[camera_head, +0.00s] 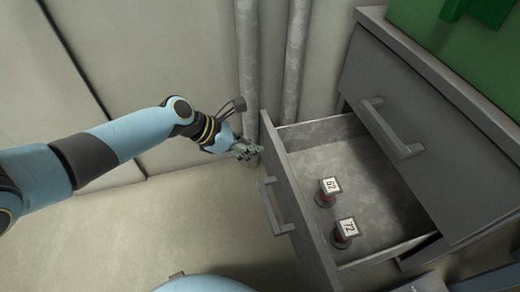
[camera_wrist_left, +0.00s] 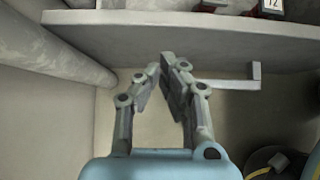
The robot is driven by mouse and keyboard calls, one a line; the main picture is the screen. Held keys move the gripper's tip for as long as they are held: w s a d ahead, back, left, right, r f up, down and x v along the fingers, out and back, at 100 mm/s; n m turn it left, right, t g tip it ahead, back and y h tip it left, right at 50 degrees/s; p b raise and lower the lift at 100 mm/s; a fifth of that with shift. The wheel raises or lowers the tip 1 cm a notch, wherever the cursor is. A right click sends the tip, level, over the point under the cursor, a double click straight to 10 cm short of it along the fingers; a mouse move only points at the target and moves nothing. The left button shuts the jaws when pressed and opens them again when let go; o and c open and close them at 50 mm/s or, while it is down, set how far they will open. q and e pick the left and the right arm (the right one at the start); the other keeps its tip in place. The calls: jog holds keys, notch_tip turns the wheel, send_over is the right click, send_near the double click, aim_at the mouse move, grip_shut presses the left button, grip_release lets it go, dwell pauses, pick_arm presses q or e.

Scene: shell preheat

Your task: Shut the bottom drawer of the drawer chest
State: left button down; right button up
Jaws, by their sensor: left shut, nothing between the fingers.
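The grey drawer chest (camera_head: 424,80) stands at the right in the head view. Its bottom drawer (camera_head: 303,201) is pulled well out, with its bar handle (camera_head: 271,206) on the front panel. My left gripper (camera_head: 250,154) is shut and empty beside the far left corner of the drawer front. In the left wrist view my left gripper (camera_wrist_left: 170,62) points toward the drawer front (camera_wrist_left: 190,42), and the handle (camera_wrist_left: 232,84) is to its right. I cannot tell whether the fingertips touch the panel. My right gripper is not in view.
Two red-based pieces with number tags, one (camera_head: 327,191) behind the other (camera_head: 344,233), stand inside the open drawer. The upper drawer (camera_head: 430,125) looks shut. A green box (camera_head: 455,30) sits on the chest. Vertical pipes (camera_head: 296,60) run along the wall behind. The floor before the drawer is clear.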

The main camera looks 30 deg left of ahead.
aim_at(273, 149)
pick_arm(q)
jog(key=shift+w+d+b, duration=0.4)
jog(key=shift+w+d, duration=0.4)
jog(key=shift+w, duration=0.1)
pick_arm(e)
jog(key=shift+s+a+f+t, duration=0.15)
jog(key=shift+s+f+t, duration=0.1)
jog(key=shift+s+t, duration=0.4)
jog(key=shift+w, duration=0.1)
pick_arm(q)
jog(key=shift+w+d+r, duration=0.1)
jog(key=shift+w+d, duration=0.25)
jog(key=shift+w, duration=0.05)
jog(key=w+d+p, duration=0.1)
jog(key=w+d, duration=1.5)
jog(key=w, duration=0.2)
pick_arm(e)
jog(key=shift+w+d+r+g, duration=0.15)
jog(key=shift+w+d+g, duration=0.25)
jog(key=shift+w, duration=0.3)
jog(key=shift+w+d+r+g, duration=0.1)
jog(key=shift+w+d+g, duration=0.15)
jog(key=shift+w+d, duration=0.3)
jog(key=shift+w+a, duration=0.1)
